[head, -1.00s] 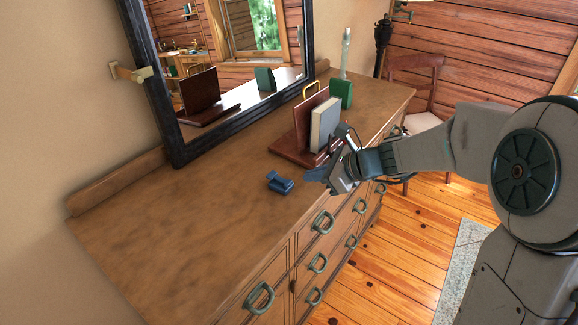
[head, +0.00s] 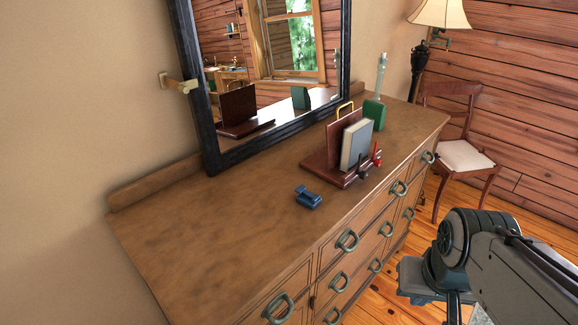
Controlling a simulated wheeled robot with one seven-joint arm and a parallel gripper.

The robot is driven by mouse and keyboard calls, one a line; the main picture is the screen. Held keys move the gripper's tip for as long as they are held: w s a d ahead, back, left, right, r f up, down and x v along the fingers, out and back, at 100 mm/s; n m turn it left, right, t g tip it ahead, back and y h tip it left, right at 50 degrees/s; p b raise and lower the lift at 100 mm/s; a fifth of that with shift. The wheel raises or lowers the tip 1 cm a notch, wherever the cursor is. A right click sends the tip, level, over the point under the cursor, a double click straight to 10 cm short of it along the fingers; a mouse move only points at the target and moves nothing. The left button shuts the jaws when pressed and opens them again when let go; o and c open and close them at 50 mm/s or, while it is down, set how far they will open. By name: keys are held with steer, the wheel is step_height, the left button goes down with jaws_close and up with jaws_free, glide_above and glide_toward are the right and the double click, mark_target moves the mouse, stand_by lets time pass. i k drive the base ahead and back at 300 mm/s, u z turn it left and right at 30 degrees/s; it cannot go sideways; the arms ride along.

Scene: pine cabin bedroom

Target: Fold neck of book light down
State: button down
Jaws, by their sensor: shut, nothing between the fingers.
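A small blue object (head: 308,197), which looks like the book light, lies on the bare wooden dresser top (head: 235,225) in front of the book rack. It is low, with raised ends and a dip between them. Its neck is too small to make out clearly. My arm (head: 470,240) is at the lower right, beyond the dresser's front edge and well apart from the blue object. I cannot make out my gripper's fingers in this view.
A dark red wooden book rack (head: 322,162) holds a grey book (head: 356,145), with small red-and-black items (head: 376,156) at its front. A green object (head: 374,113) stands behind. A black-framed mirror (head: 212,150) backs the dresser. A chair (head: 462,155) stands right.

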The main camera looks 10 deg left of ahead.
mark_target(302, 189)
steer(key=u, duration=0.4)
steer(key=i, duration=0.35)
steer(key=u, duration=0.4)
